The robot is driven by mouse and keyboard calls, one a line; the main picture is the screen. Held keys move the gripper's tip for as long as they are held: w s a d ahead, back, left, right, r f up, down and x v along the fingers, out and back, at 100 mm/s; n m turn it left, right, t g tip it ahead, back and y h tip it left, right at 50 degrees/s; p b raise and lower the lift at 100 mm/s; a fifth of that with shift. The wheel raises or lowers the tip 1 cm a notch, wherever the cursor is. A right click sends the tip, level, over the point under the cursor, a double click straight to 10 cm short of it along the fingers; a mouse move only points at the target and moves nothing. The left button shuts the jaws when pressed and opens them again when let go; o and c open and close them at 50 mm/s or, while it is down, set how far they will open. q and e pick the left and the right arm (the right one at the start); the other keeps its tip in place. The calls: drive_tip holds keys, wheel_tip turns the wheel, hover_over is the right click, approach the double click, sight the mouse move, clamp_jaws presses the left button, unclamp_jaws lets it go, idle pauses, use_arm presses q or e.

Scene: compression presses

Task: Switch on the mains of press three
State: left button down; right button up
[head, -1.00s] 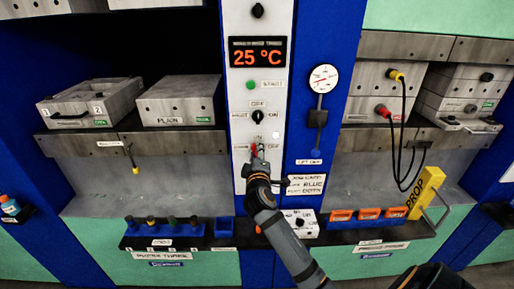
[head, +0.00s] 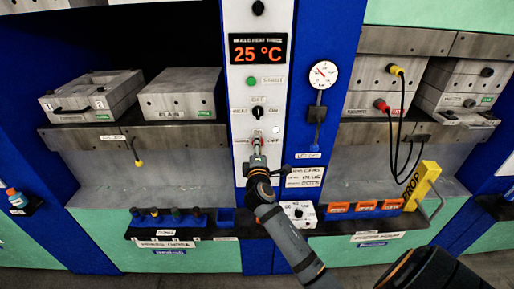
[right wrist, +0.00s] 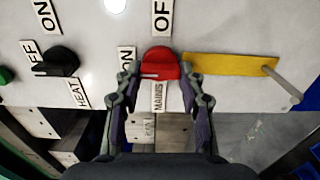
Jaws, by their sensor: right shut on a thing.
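The red mains switch (right wrist: 160,64) is a rotary knob on the pale panel, with a MAINS label (right wrist: 158,97) beside it. In the right wrist view, an ON label (right wrist: 126,59) is left of it and an OFF label (right wrist: 162,16) is above. A white line on the knob lies crosswise, at the end towards ON. My right gripper (head: 257,148) is shut on the knob, with one finger on each side, and hides most of it in the head view. My left gripper is not in view.
Above are the black heat knob (head: 257,112), a green start button (head: 251,82) and a display (head: 258,49) reading 25 °C. A gauge (head: 323,74) and cables (head: 397,135) are to the right. A yellow PROP (head: 421,186) stands farther right. A yellow plate (right wrist: 225,66) with a rod is beside the switch.

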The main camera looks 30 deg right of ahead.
drive_tip(key=o, duration=1.2)
drive_tip(key=shift+c, duration=0.2)
drive_tip(key=v, duration=0.7)
drive_tip(key=shift+s, duration=0.2)
drive_tip(key=shift+a, duration=0.1)
